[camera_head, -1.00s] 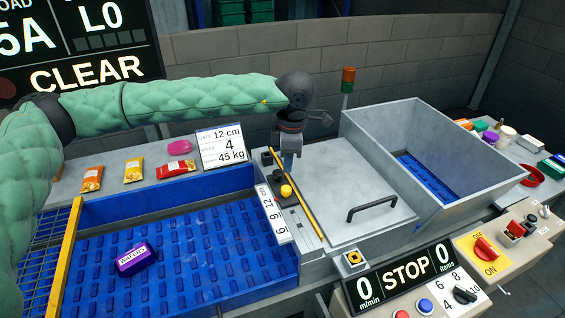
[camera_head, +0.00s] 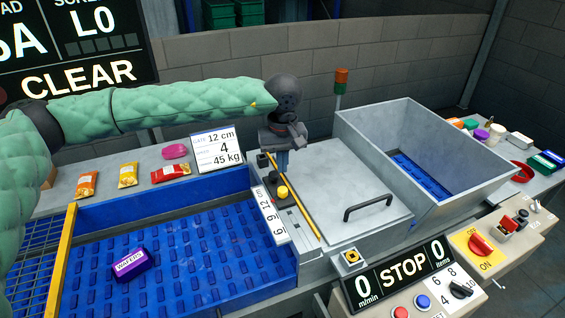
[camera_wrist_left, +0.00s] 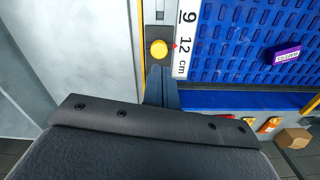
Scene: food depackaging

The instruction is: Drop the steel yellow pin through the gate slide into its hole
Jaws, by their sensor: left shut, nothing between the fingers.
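The steel pin shows as its round yellow knob (camera_head: 282,192), sitting on the dark gate slide block (camera_head: 272,184) beside the white 6-9-12 cm scale (camera_head: 271,215). The knob also shows in the left wrist view (camera_wrist_left: 158,49), just beyond the fingertips. The pin's shaft and its hole are hidden. My left gripper (camera_head: 281,163) is above and behind the knob, its fingers pointing down, shut and empty. Its closed fingers (camera_wrist_left: 160,82) look apart from the knob, though the exact gap is hard to tell. My right gripper is in neither view.
A blue belt (camera_head: 200,245) with a purple wafers pack (camera_head: 130,263) lies left of the slide. A grey cover with a black handle (camera_head: 368,207) and a steel hopper (camera_head: 430,120) are to the right. Several food packs lie on the back ledge.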

